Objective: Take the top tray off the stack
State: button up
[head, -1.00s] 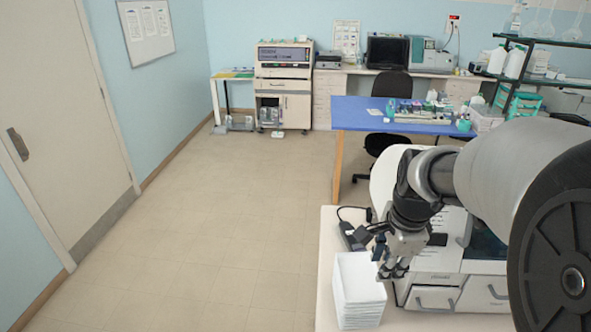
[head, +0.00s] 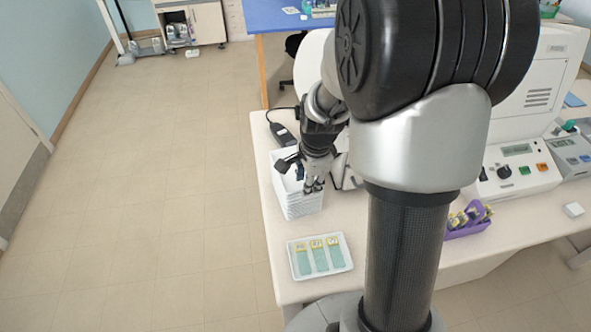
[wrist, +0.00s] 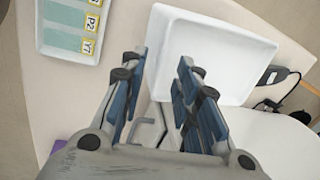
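A stack of white trays (head: 298,207) stands near the table's left edge in the head view. The top tray (wrist: 222,48) looks empty and fills the upper middle of the wrist view. My gripper (head: 312,188) is at the right side of the stack's top in the head view. In the wrist view my gripper (wrist: 163,62) has its blue-padded fingers apart, with nothing held between them. Its fingertips overlap the top tray's near left rim in the picture. I cannot tell whether they touch it. My arm hides part of the table right of the stack.
A white tray with several green slides (head: 292,262) lies in front of the stack. It also shows in the wrist view (wrist: 45,48). A black corded device (head: 282,135) lies behind the stack. A purple rack (head: 468,228) and instruments (head: 515,172) stand right.

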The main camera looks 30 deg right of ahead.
jog(key=shift+w+f, duration=0.25)
jog(key=shift+f, duration=0.95)
jog(key=shift+c, duration=0.5)
grip_shut()
jog(key=shift+r, duration=0.1)
